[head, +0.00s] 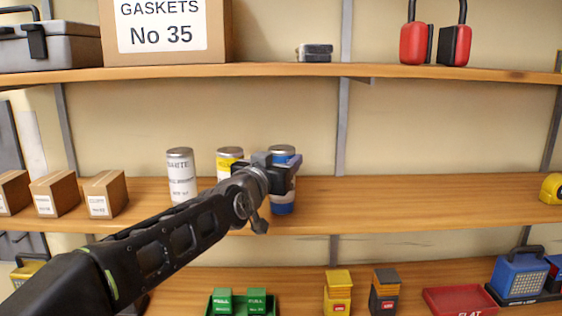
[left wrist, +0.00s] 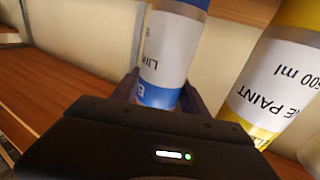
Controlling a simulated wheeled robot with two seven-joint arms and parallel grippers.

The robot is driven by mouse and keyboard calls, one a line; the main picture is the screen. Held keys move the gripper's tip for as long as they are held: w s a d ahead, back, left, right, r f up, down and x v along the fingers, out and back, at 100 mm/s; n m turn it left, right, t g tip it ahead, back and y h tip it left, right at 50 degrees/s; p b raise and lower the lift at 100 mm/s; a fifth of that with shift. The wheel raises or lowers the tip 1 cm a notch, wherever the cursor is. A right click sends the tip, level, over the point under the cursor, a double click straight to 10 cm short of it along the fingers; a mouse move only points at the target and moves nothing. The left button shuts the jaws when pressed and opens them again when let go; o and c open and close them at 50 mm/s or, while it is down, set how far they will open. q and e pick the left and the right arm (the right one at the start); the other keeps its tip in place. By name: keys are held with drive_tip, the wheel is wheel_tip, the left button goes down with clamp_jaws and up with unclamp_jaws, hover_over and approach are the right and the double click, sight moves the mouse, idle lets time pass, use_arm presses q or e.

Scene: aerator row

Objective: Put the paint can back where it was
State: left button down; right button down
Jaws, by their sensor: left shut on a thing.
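A blue-and-white paint can (head: 282,207) is at the middle shelf, at the right end of a short row of cans. My left gripper (head: 283,171) is shut on it around its middle and hides part of it. In the left wrist view the blue can (left wrist: 166,54) sits between the two fingers, its label upside down in the picture. The can looks upright; I cannot tell whether its base touches the shelf. A yellow line paint can (head: 228,157) stands just left of it, partly behind the gripper. My right gripper is not in view.
A white can (head: 181,177) stands left of the yellow one on the middle shelf (head: 420,200). Small cardboard boxes (head: 105,194) are farther left. The shelf right of the blue can is clear up to a yellow tape measure (head: 553,188). The upper shelf (head: 270,70) runs above.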

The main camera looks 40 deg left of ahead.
use_arm(q)
drive_tip(key=c, duration=1)
unclamp_jaws()
drive_tip(key=shift+f, duration=0.1)
drive_tip(key=o, duration=0.4)
drive_tip(key=shift+r, duration=0.25)
drive_tip(key=b+v, duration=0.3)
drive_tip(key=v, duration=0.9)
drive_tip(key=shift+f+b, duration=0.1)
drive_tip(key=shift+b, duration=0.2)
drive_tip(key=shift+f, duration=0.1)
